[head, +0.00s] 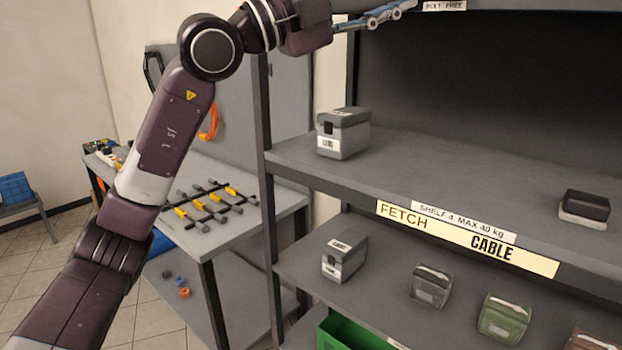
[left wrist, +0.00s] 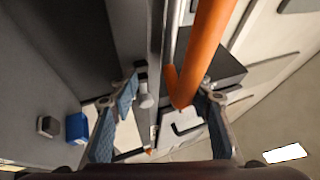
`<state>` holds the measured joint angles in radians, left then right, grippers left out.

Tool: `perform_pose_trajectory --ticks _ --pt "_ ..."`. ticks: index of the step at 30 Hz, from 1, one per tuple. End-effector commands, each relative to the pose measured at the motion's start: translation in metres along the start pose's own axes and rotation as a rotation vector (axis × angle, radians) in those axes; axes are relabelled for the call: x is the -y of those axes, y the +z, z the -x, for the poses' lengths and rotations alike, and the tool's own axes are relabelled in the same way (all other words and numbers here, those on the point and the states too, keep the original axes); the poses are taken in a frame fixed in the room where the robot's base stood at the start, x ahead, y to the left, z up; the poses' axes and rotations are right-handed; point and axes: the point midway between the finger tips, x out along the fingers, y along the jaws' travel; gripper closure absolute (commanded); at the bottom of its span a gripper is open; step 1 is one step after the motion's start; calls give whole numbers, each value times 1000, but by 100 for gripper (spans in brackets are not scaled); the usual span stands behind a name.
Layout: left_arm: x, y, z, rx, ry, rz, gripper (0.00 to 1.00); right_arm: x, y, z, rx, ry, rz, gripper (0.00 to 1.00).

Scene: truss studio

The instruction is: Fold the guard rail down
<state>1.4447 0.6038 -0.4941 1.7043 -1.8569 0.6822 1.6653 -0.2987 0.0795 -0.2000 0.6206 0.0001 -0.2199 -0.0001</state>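An orange tubular bar (left wrist: 208,45), which looks like the guard rail, comes down from the top of the left wrist view and ends in a hooked part near the right finger. My left gripper (left wrist: 168,92) is open, its blue-padded fingers wide apart. The bar's lower end shows between them, nearer the right finger; I cannot tell whether it touches. In the head view my left gripper (head: 388,14) is at the top edge, by the rack's upper shelf, and the rail is not visible there. My right gripper is in neither view.
A grey rack (head: 262,110) fills the right, with a grey case (head: 343,138) and a dark case (head: 584,209) on its middle shelf. Several cases and a green crate (head: 350,335) are below. A workbench (head: 225,236) with yellow-handled tools stands left of it.

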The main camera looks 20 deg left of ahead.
Motion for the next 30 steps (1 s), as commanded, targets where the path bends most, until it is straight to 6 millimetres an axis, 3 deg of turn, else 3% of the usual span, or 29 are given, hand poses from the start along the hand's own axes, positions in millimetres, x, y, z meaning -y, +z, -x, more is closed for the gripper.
perform_pose_trajectory --ticks 1,3,6,8,13,22,30 --pt "-27 -10 -3 -35 17 29 71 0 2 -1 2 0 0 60" --pt "-36 -20 -4 -74 -12 55 70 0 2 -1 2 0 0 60" --pt "-47 -34 -2 -120 -60 92 65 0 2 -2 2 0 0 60" --pt "-51 -40 0 -140 -93 117 71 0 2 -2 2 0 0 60" --pt "-58 -49 9 -172 -200 197 71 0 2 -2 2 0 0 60" --pt "-73 -42 33 -146 -383 359 71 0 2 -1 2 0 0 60" --pt "-97 -16 62 -38 -518 512 71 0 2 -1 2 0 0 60"
